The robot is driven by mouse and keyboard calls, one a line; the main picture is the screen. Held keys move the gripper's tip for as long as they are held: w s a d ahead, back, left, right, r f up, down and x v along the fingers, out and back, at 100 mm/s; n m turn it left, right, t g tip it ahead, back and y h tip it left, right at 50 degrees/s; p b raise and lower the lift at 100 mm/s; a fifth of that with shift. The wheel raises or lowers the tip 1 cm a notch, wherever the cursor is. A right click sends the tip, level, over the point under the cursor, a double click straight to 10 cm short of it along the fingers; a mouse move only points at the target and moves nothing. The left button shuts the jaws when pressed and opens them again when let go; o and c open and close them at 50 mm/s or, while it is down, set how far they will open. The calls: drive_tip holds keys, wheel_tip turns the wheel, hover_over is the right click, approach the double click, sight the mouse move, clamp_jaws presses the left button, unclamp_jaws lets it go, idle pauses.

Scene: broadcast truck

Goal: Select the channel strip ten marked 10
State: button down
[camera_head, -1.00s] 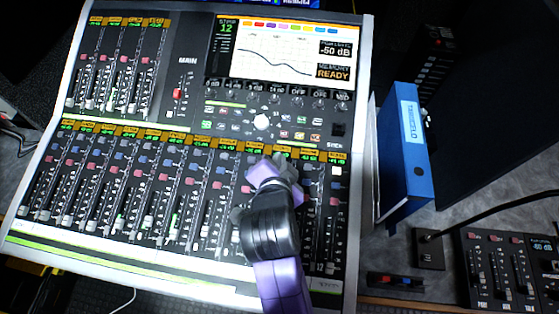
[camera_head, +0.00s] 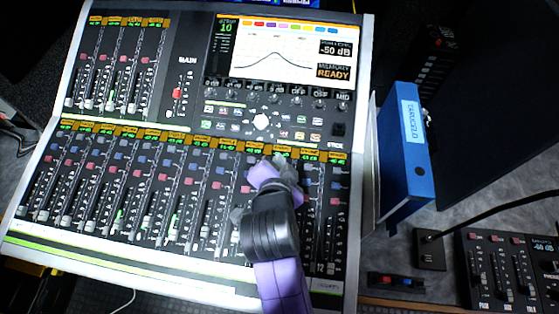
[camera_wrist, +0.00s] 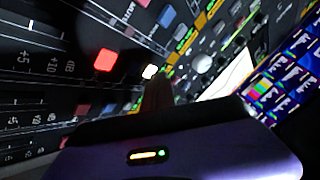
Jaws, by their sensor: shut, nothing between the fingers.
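The mixing console (camera_head: 190,60) has a lower row of channel strips with coloured buttons and faders. Its screen (camera_head: 285,52) shows a curve with one central hump, and the green readout (camera_head: 226,27) beside it reads 10. My gripper (camera_head: 272,165) is shut and empty over the upper part of a strip near the right end of the row, hiding that strip's buttons. In the wrist view my shut fingers (camera_wrist: 158,92) point at a lit white button (camera_wrist: 150,71), very close to it; I cannot tell whether they touch. A lit red button (camera_wrist: 104,60) is beside it.
A blue binder (camera_head: 405,150) stands upright right of the console. A small fader panel (camera_head: 505,270) and a cable lie at the lower right. A dark upright panel (camera_head: 490,100) stands behind the binder.

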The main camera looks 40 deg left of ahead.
idle(0.3)
drive_tip(key=shift+s+r+p, duration=0.1)
drive_tip(key=shift+r+p, duration=0.7)
drive_tip(key=shift+p, duration=0.05)
drive_tip(key=r+p, duration=0.4)
drive_tip(key=r, duration=0.1)
drive_tip(key=shift+s+d+p, duration=0.25)
drive_tip(key=shift+s+p, duration=0.05)
drive_tip(key=shift+p, duration=0.05)
idle(0.6)
